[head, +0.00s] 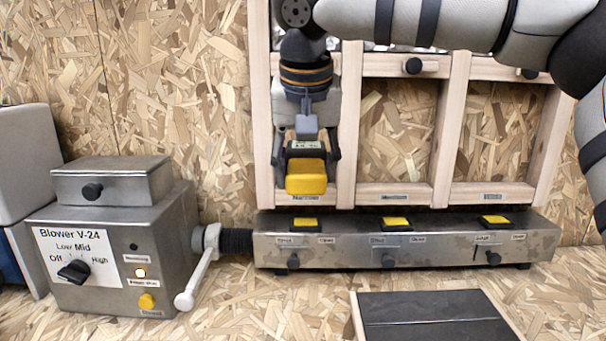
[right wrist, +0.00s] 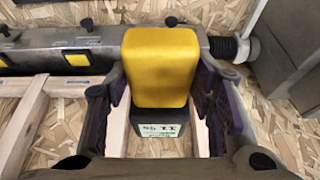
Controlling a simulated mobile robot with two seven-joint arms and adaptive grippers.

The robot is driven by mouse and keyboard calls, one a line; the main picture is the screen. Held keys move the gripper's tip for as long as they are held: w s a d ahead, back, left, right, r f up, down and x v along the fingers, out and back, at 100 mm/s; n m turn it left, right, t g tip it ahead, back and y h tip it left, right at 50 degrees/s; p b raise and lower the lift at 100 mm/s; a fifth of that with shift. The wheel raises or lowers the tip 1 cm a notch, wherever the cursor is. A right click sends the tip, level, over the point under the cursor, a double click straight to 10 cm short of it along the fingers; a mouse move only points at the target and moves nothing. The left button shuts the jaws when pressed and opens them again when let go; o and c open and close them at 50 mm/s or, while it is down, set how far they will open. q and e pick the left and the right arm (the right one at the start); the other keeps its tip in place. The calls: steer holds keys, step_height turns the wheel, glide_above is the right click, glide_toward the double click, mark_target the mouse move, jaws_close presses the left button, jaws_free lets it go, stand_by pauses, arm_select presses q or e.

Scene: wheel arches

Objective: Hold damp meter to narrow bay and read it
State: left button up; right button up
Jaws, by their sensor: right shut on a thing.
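The damp meter has a yellow end (head: 306,177) and a dark body with a small pale display (head: 303,146). My right gripper (head: 305,160) is shut on it, with fingers on both sides, in front of the narrow bay, the left bay of the wooden frame labelled Narrow (head: 305,198). In the right wrist view the yellow end (right wrist: 160,65) stands between the fingers of the gripper (right wrist: 165,100), and the display (right wrist: 163,146) shows dark characters that I cannot read surely. I cannot tell whether the meter touches the board behind. My left gripper is not in view.
A metal duct (head: 405,243) with several yellow-topped slots and knobs runs below the frame. The Blower V-24 (head: 110,250) stands at the left, with a white lever (head: 197,280) at its hose. A dark-topped tray (head: 435,315) lies in front. The other bays look empty.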

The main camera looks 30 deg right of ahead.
mark_target(306, 150)
steer(key=w+d, duration=0.1)
steer(key=w, duration=0.1)
steer(key=w+d, duration=0.1)
steer(key=w+d+b, duration=0.1)
steer(key=w, duration=0.1)
steer(key=shift+w+d+f, duration=0.1)
steer(key=shift+w+f, duration=0.15)
steer(key=shift+w, duration=0.05)
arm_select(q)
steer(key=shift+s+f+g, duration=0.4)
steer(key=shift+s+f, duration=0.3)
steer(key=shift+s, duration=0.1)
arm_select(e)
steer(key=shift+w+d+r, duration=0.25)
steer(key=shift+w+d, duration=0.1)
steer(key=shift+w, duration=0.1)
steer(key=shift+w+d, duration=0.1)
steer(key=shift+w, duration=0.15)
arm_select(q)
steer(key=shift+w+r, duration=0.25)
arm_select(e)
steer(key=shift+r, duration=0.1)
